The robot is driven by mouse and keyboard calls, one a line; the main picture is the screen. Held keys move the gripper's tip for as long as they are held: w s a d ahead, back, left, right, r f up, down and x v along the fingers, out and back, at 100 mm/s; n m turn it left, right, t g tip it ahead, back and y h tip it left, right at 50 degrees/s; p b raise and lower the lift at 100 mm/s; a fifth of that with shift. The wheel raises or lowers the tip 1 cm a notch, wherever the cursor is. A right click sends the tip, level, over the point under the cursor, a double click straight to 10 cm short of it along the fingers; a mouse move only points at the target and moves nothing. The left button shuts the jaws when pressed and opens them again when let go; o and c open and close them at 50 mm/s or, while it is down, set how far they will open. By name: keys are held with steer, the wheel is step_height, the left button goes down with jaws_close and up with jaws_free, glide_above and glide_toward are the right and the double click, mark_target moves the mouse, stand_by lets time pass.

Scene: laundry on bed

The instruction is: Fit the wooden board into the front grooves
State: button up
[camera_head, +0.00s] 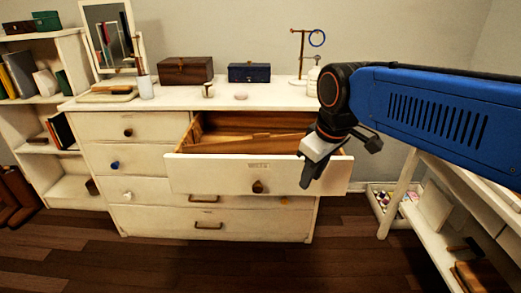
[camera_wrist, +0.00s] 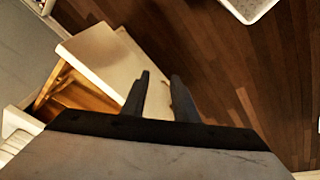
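The top drawer is pulled out of the white dresser, and its white front (camera_head: 220,174) has a dark knob. Inside the drawer (camera_wrist: 88,98) is bare brown wood. A thin wooden strip, perhaps the board (camera_head: 235,138), lies across the drawer's inside; the grooves are too small to tell. My gripper (camera_head: 307,182) hangs in front of the drawer front's right part, pointing down. In the wrist view my gripper (camera_wrist: 160,76) has its two dark fingers apart with nothing between them, beside the drawer front's outer face.
The dresser top holds a brown chest (camera_head: 185,71), a blue box (camera_head: 249,72), a mirror (camera_head: 112,38) and a jewellery stand (camera_head: 302,50). A white shelf unit (camera_head: 437,222) stands at the right with a tray (camera_head: 384,196) beside it. The wooden floor (camera_head: 200,262) in front is clear.

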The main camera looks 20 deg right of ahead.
steer(key=w+a+r+n+g, duration=0.25)
steer(key=w+r+n, duration=0.5)
steer(key=w, duration=0.65)
steer(key=n, duration=0.6)
glide_toward(260, 148)
steer(key=shift+g, duration=0.45)
steer(key=f, duration=0.5)
steer(key=shift+w+a, duration=0.1)
steer(key=shift+w, duration=0.25)
steer(key=shift+w+f, duration=0.15)
steer(key=shift+f, duration=2.5)
jaws_close()
